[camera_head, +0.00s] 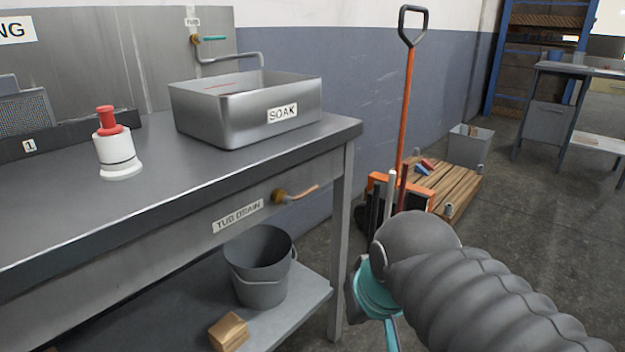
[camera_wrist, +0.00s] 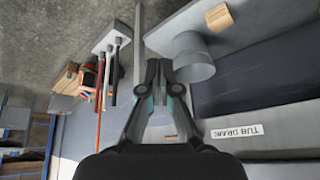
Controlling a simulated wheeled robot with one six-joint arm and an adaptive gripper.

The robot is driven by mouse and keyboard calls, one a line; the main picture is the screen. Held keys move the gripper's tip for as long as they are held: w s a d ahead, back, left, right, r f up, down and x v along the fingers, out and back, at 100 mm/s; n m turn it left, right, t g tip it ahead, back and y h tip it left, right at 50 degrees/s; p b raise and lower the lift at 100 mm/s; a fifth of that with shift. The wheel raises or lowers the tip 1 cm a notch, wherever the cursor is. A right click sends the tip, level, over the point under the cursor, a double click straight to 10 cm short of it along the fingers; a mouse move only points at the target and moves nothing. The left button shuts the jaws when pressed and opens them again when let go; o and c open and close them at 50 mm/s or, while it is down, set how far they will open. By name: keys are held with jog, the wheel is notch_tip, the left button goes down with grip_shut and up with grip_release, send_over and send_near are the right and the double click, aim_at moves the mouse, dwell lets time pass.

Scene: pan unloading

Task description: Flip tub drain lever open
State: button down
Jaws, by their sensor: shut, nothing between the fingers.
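In the wrist view the label (camera_wrist: 237,132) is upside down, and a small orange-brown piece of the lever (camera_wrist: 171,137) shows between the finger links. My gripper (camera_wrist: 162,68) is shut and empty in the wrist view. In the head view my arm is at lower right, right of the lever and apart from it; the fingertips are hidden there.
A steel "SOAK" tub (camera_head: 245,105) and a red-topped white dispenser (camera_head: 117,150) stand on the bench. A grey bucket (camera_head: 258,268) and wooden block (camera_head: 229,332) are on the lower shelf. The bench leg (camera_head: 341,245) stands right of the lever; a shovel (camera_head: 408,100) stands beyond.

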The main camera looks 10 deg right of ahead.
jog(key=w+r+m+g+b, duration=0.15)
jog(key=w+r+m, duration=0.35)
jog(key=w+r, duration=1.05)
notch_tip(320, 180, up, 6)
jog(key=m+g+y+b, duration=0.1)
jog(key=m+g, duration=0.1)
jog(key=m, duration=0.3)
send_over(309, 189)
jog(key=s+d, duration=0.2)
jog(key=s, duration=0.1)
jog(key=f+b, duration=0.2)
jog(key=f, duration=0.2)
jog(key=w+a+f+b, duration=0.1)
jog(key=f, duration=0.4)
jog(key=w+f+b, duration=0.1)
jog(key=f+b, duration=0.1)
jog(key=f, duration=0.2)
jog(key=shift+w+a+f+b, duration=0.25)
jog(key=shift+a+f+b, duration=0.05)
jog(key=shift+y+p, duration=0.4)
jog(key=shift+p, duration=0.2)
